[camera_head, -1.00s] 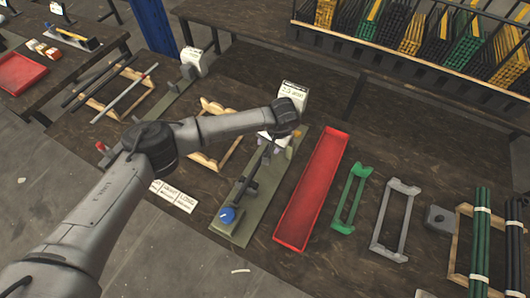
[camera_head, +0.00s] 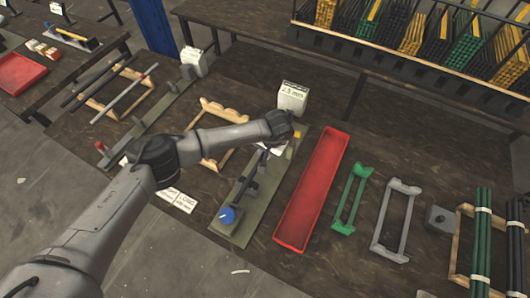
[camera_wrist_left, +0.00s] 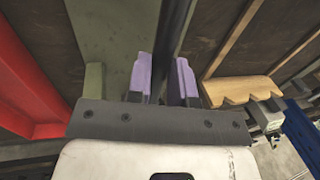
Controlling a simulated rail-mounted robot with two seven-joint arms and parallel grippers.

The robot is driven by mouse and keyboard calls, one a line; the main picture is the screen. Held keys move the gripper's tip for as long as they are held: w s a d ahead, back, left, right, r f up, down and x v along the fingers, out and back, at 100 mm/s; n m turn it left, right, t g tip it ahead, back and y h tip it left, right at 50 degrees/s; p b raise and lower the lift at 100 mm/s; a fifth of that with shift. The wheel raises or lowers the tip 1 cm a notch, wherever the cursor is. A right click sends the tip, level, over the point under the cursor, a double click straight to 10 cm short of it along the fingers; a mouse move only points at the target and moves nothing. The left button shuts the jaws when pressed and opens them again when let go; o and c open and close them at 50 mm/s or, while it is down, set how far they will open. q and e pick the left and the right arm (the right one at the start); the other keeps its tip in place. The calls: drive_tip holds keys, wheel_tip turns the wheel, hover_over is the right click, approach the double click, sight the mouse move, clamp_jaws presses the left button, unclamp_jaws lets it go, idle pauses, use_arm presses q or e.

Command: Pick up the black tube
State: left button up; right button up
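My left gripper (camera_wrist_left: 164,80) has two purple fingers, spread apart, in the left wrist view. A black tube (camera_wrist_left: 176,28) runs lengthwise between the fingers, above a green-grey base plate (camera_wrist_left: 108,30). Its near part is hidden by the gripper body, and I cannot tell whether the fingers touch it. In the head view my left gripper (camera_head: 264,149) is small and partly hidden under the wrist, over the press. The dark tube (camera_head: 247,181) lies along the press plate (camera_head: 238,232), which carries a blue knob (camera_head: 227,215). My right gripper is not in view.
A red tray (camera_head: 313,190) lies right of the press. Beyond it are green (camera_head: 352,198) and grey (camera_head: 396,220) frames. A wooden rack (camera_head: 228,112) stands left of the press. A box marked 2.5 mm (camera_head: 292,97) stands at the press's far end.

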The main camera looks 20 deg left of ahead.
use_arm(q)
clamp_jaws()
drive_tip(key=shift+r, duration=0.1)
